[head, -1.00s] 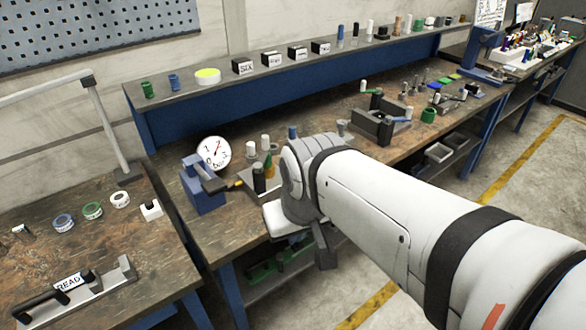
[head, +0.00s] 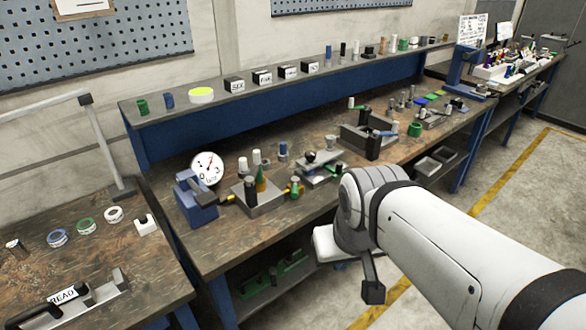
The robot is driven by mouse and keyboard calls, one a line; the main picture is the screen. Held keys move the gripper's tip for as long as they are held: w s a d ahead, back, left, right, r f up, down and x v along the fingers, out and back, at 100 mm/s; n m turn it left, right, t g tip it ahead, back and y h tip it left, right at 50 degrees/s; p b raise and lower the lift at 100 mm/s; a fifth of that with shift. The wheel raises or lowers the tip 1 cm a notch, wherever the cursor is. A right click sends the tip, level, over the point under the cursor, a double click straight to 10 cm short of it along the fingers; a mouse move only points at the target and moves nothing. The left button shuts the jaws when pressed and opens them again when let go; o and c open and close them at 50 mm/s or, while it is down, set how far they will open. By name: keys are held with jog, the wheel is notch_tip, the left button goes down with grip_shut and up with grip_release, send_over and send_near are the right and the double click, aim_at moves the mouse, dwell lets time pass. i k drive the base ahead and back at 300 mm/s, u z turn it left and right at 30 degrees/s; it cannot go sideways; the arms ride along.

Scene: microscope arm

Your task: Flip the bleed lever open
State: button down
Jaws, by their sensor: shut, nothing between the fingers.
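A blue block (head: 193,203) with a round white dial gauge (head: 207,168) behind it stands at the front left of the long bench. A dark lever-like part with a yellow end (head: 228,199) sticks out on its right; I cannot tell for sure whether this is the bleed lever, or its position. My gripper (head: 373,291) looks like a small dark block hanging below my wrist, in front of the bench edge, right of the gauge and apart from everything. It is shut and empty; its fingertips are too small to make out.
A grey tray (head: 268,206) with bottles stands beside the blue block, and a small grey stage device (head: 320,167) is to its right. A raised shelf (head: 220,97) runs along the back. The floor in front is free.

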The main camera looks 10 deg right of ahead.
aim_at(295, 181)
jog(key=i, duration=1)
jog(key=z, duration=0.05)
